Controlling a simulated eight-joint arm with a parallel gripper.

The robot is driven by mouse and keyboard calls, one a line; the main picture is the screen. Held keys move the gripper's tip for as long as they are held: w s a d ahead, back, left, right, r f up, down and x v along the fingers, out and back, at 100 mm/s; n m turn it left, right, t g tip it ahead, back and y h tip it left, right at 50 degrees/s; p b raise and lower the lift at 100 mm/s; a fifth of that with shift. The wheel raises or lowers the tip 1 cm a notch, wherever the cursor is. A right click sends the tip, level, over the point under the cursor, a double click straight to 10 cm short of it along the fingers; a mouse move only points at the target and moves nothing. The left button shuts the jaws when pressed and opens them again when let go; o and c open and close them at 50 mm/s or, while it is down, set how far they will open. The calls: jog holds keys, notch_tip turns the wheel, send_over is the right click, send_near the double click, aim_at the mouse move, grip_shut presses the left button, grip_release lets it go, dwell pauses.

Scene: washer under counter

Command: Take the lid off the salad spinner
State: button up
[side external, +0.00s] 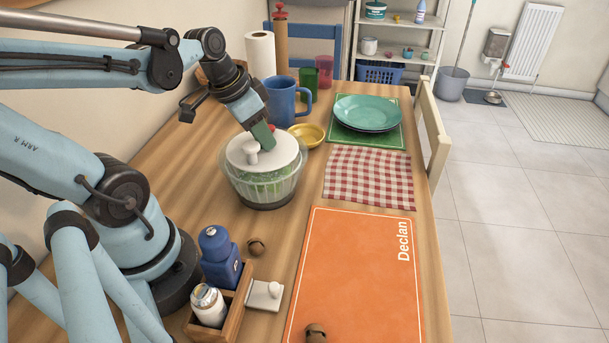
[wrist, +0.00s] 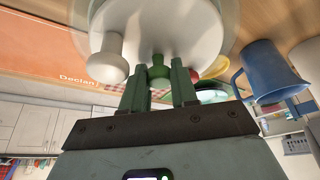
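The salad spinner (side external: 264,186) stands on the wooden table, a clear bowl with green leaves inside. Its white lid (side external: 285,148) sits on top and fills the upper part of the wrist view (wrist: 185,30). The lid has a white upright crank knob (wrist: 105,60) off to one side and a small green knob (wrist: 158,72) near its middle. My gripper (side external: 262,138) points down at the lid from above. In the wrist view, its two green fingers (wrist: 159,85) are apart, with the green knob showing between them. I cannot tell whether they touch it.
A blue mug (side external: 288,100) and a yellow bowl (side external: 307,135) stand close behind the spinner. Teal plates (side external: 366,112), a checked cloth (side external: 369,178) and an orange mat (side external: 355,275) lie to the right. A wooden caddy (side external: 236,308) with blue and white containers is in front.

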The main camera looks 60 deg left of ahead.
grip_shut()
jog(key=shift+r, duration=0.15)
